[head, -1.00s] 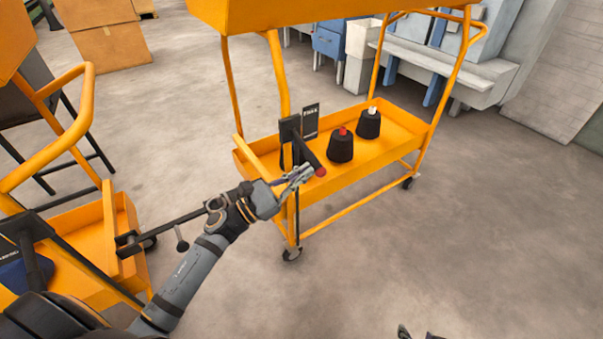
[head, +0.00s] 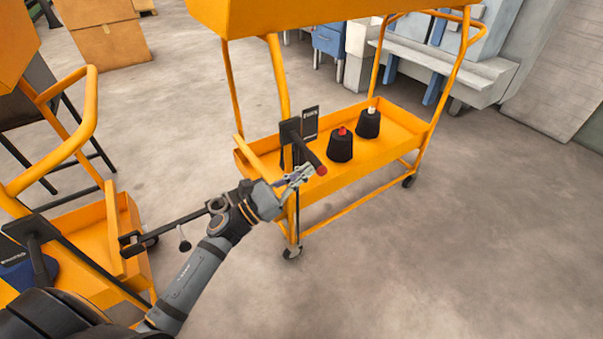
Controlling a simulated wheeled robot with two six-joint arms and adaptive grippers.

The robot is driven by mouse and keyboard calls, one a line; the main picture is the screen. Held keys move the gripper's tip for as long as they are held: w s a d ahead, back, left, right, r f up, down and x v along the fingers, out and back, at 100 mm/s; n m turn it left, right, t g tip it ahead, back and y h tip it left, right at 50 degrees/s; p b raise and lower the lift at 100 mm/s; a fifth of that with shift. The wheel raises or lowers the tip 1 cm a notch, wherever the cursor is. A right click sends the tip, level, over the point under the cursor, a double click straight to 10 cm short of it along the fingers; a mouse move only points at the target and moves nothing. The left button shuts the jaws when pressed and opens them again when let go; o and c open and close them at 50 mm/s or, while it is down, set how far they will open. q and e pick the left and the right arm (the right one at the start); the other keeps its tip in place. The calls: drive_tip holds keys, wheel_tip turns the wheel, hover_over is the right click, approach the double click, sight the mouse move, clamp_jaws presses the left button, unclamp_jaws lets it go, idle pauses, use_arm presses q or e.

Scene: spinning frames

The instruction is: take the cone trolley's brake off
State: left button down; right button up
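The orange cone trolley (head: 350,178) stands in the middle of the head view, with dark cones (head: 340,147) in its lower tray. On its near left end a black brake lever (head: 308,153) with a red knob (head: 322,170) slopes down to the right from a dark bracket. A small dark plate (head: 310,123) with pale lettering too small to read stands behind it. My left gripper (head: 304,173) is just left of the red knob, close to the lever. I cannot tell whether it touches the lever or how far its fingers are apart. My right gripper is out of view.
Another orange trolley (head: 92,250) with a dark lever stands at the left, close to my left arm. Cardboard boxes (head: 108,40) and grey-blue machines (head: 440,60) stand at the back. The floor (head: 450,260) at front right is clear.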

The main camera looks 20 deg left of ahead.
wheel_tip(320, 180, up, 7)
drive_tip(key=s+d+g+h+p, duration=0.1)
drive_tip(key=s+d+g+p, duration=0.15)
drive_tip(key=p, duration=0.35)
use_arm(q)
wheel_tip(320, 180, up, 6)
drive_tip(key=n+t+y+p, duration=0.1)
drive_tip(key=n+y+p, duration=0.1)
drive_tip(key=n, duration=0.5)
drive_tip(key=shift+n+t+y, duration=0.3)
drive_tip(key=shift+t+y, duration=0.1)
drive_tip(key=shift+y, duration=0.1)
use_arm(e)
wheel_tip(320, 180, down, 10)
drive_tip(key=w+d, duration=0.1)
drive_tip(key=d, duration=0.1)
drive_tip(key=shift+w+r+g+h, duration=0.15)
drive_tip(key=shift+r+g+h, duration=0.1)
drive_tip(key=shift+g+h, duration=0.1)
use_arm(q)
drive_tip(key=shift+d+r, duration=0.1)
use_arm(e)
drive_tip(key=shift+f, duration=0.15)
use_arm(q)
drive_tip(key=shift+p, duration=0.3)
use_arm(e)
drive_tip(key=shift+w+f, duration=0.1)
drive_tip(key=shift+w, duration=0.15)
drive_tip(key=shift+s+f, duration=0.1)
